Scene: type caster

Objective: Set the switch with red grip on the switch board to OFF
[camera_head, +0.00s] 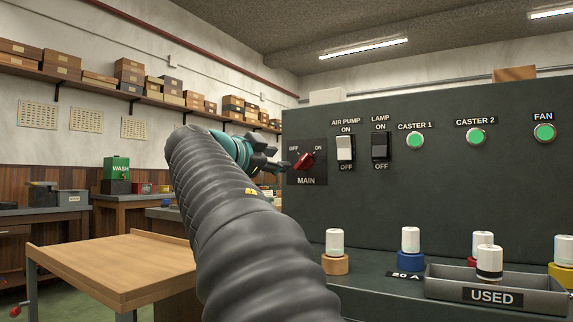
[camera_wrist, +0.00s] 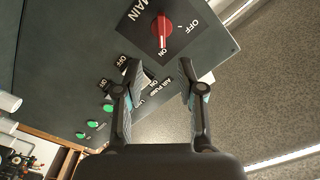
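The MAIN rotary switch with its red grip (camera_head: 304,161) is on the left end of the dark switch board. OFF is marked at its upper left and ON at its upper right. The red grip (camera_wrist: 162,30) also shows in the wrist view, where its white mark points toward ON. My gripper (camera_head: 277,158) is just left of the switch in the head view. In the wrist view my gripper (camera_wrist: 160,70) has its two fingers spread apart with nothing between them. The red grip lies beyond the fingertips, apart from them.
The AIR PUMP switch (camera_head: 345,148) and LAMP switch (camera_head: 380,146) sit right of MAIN, then green CASTER 1 (camera_head: 415,140), CASTER 2 (camera_head: 476,136) and FAN (camera_head: 545,132) buttons. White-topped fuses and a USED tray (camera_head: 440,286) stand below. A wooden table (camera_head: 110,265) is at left.

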